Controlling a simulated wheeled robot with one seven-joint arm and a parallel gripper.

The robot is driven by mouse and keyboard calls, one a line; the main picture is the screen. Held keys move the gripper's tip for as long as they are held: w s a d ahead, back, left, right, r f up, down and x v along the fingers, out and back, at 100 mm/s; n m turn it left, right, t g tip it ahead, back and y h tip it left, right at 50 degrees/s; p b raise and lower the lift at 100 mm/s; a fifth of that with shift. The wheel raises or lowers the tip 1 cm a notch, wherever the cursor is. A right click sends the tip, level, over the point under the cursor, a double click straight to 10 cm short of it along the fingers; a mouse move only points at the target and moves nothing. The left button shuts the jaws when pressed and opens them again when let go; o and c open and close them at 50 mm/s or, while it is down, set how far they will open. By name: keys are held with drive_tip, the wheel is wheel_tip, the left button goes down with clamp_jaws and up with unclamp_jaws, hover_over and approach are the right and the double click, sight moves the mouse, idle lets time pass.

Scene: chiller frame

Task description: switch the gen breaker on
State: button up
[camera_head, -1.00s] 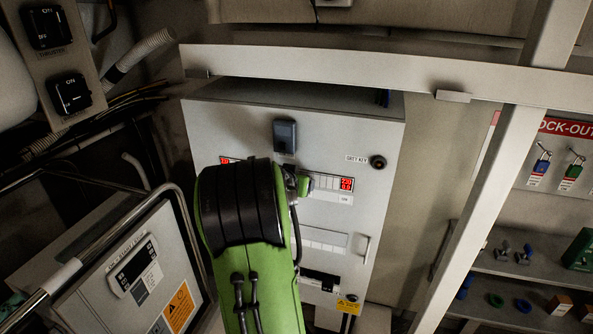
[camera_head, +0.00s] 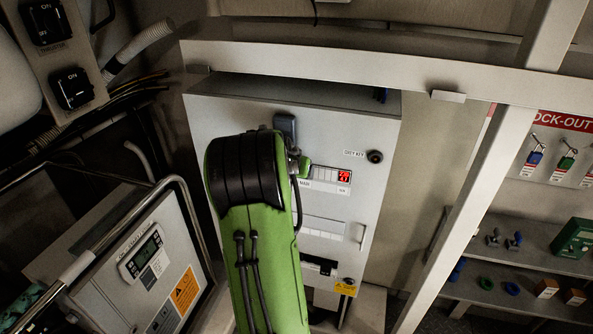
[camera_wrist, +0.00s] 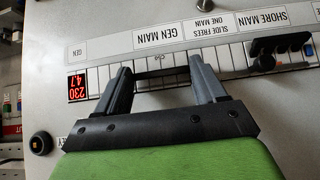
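The gen breaker is in the row under the "GEN MAIN" label (camera_wrist: 168,34) in the wrist view, which shows the panel upside down. The red display (camera_wrist: 77,88) beside the row reads 230 and 4.7. The black shore main handle (camera_wrist: 281,44) is to the right. In the head view my arm hides the gripper and the breaker.
The grey cabinet (camera_head: 375,125) has a key switch (camera_head: 375,156) at upper right. A rail (camera_head: 400,68) crosses above it, and a slanted post (camera_head: 465,210) stands right. A controller box (camera_head: 142,255) is at lower left behind a bent tube. Shelves with lock-out gear are at right.

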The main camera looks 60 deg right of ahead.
drive_tip(key=o, duration=0.4)
drive_tip(key=shift+o, duration=0.2)
drive_tip(key=b+v, duration=0.1)
drive_tip(key=v, duration=1.4)
drive_tip(key=shift+a+r, duration=0.15)
drive_tip(key=shift+a, duration=0.2)
